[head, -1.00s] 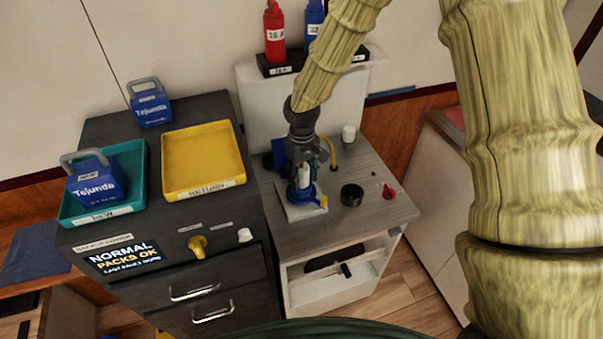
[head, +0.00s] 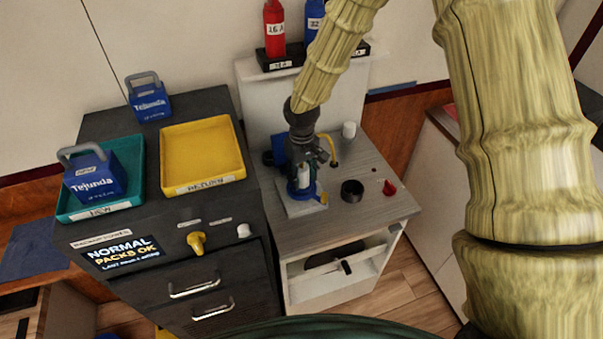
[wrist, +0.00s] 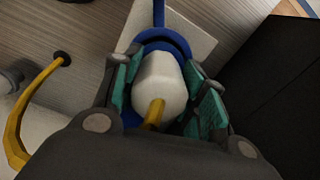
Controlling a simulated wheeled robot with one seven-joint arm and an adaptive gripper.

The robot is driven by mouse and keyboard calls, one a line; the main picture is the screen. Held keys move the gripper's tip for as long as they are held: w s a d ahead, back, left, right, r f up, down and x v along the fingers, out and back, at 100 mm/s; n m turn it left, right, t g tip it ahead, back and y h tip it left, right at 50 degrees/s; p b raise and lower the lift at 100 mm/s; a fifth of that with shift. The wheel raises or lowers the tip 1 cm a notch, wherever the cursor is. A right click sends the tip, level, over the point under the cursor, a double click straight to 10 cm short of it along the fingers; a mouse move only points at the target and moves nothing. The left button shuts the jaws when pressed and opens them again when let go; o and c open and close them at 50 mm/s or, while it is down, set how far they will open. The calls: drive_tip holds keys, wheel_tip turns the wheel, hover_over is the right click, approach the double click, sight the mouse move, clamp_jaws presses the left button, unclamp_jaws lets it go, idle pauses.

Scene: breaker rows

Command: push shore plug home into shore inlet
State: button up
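The shore plug, a white body with a yellow cable at its back, stands upright in the blue ring of the shore inlet. The plug (head: 304,175) shows small in the head view, and its white end (wrist: 158,80) fills the middle of the wrist view. The blue inlet (wrist: 165,42) sits on a pale square plate (head: 292,208) on the grey counter. My gripper (head: 306,165) is above the inlet, pointing down. Its green-padded fingers (wrist: 162,90) stand on both sides of the plug and look spread. How deep the plug sits is hidden.
A black round cup (head: 352,191) and a red knob (head: 389,188) are right of the inlet. A yellow hose (wrist: 18,125) arches from a counter hole close to my gripper. A dark cabinet with a yellow tray (head: 202,157) stands to the left.

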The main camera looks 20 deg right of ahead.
drive_tip(key=o, duration=0.4)
drive_tip(key=shift+r, duration=0.15)
wheel_tip(320, 180, up, 12)
drive_tip(key=shift+f, duration=0.1)
idle(0.4)
idle(0.4)
